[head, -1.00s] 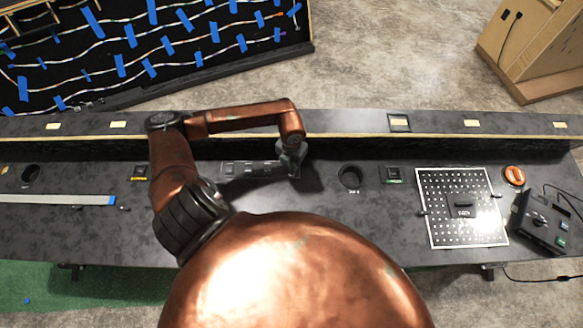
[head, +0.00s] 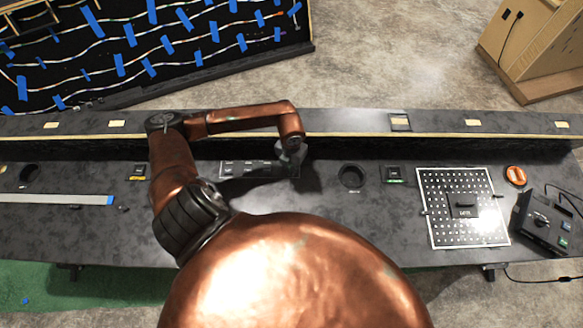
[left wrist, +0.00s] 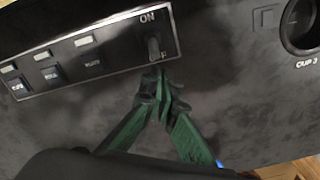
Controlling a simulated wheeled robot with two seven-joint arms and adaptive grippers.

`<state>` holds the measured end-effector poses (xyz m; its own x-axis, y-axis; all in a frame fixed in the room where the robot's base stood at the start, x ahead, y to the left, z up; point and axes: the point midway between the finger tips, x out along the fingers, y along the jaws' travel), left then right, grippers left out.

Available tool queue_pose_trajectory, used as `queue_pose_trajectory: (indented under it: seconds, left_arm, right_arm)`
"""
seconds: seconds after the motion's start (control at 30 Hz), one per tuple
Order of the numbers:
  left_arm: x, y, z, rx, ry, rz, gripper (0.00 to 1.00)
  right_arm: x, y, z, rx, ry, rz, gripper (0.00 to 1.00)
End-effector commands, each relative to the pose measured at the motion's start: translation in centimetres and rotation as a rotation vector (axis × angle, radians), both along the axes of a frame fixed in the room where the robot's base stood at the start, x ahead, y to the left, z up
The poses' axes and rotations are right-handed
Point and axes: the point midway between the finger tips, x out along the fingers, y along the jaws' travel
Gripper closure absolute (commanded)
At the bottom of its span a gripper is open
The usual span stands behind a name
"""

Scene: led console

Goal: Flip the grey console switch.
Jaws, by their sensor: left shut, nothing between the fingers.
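The console panel (head: 243,169) lies on the dark bench, a black plate with a pale border. In the left wrist view, the grey switch (left wrist: 154,47) is at the panel's right end, between an ON label above and an OFF label below, the latter partly covered. I cannot tell for sure which way its lever leans. My left gripper (head: 288,163) is over the panel's right end. In the left wrist view its green fingers (left wrist: 159,88) are shut and empty, with the tips just below the switch; I cannot tell whether they touch the panel. My right gripper is out of view.
Several labelled buttons (left wrist: 50,74) sit left of the switch on the panel. A round cup hole (head: 351,176) is to the right. A perforated white-edged board (head: 440,225), an orange knob (head: 515,175) and a black control box (head: 540,222) are further right. A raised ledge (head: 350,123) runs behind.

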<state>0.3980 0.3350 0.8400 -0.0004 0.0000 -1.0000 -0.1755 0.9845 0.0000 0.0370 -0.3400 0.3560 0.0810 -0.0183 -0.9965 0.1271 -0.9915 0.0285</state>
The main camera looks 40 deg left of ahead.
Motion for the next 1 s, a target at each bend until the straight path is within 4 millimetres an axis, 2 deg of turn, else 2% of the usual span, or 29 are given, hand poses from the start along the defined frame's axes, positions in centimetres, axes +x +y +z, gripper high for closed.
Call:
queue_pose_trajectory:
  seconds: [0.57, 1.0]
  left_arm:
    - [0.0, 0.0, -1.7, 0.0, 0.0, 0.0, 1.0]
    - [0.1, 0.1, -1.8, 0.0, -0.001, 0.0, 1.0]
  right_arm:
    - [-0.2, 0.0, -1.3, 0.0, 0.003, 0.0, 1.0]
    - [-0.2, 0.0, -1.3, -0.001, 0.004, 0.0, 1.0]
